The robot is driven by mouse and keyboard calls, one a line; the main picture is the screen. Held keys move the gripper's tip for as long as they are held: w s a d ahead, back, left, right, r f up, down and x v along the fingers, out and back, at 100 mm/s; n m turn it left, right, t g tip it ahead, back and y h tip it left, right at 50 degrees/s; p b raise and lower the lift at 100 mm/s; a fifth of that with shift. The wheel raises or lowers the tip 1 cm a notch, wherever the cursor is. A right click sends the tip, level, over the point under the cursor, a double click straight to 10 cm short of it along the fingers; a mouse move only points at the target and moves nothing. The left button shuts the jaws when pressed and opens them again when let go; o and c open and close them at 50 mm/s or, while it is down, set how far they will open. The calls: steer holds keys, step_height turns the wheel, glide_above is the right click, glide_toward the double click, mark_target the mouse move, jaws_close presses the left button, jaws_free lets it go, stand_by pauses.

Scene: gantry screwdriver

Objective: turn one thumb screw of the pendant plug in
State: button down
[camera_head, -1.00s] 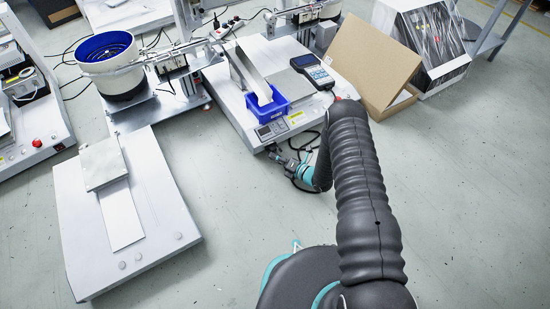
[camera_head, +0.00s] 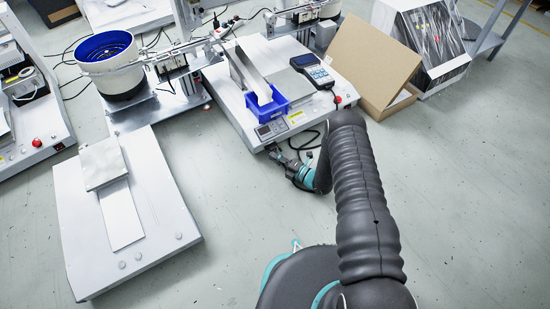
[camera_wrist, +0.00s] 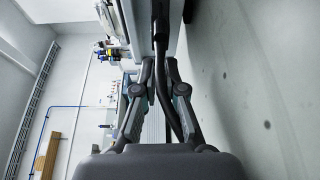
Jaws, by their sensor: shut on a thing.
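The pendant (camera_head: 312,69), a dark handset with a blue-grey face, lies on the right side of the white bench machine (camera_head: 205,72). My gripper (camera_head: 273,151) is low at the machine's front edge in the head view. In the wrist view my gripper (camera_wrist: 160,62) has its two fingers drawn close together, with a black cable (camera_wrist: 178,120) running between and past them. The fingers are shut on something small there. The plug and its thumb screws cannot be made out, so I cannot tell which part is gripped.
A blue bin (camera_head: 268,104) stands on the machine near its front. A loop of black cable (camera_head: 310,138) hangs close to my wrist. An open cardboard box (camera_head: 372,60) stands behind right. A second white machine (camera_head: 160,190) is at left; the floor between is clear.

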steer(key=c, duration=1.2)
jaws_free()
steer(key=shift+c, duration=0.2)
steer(key=v, duration=1.2)
steer(key=shift+s, duration=0.1)
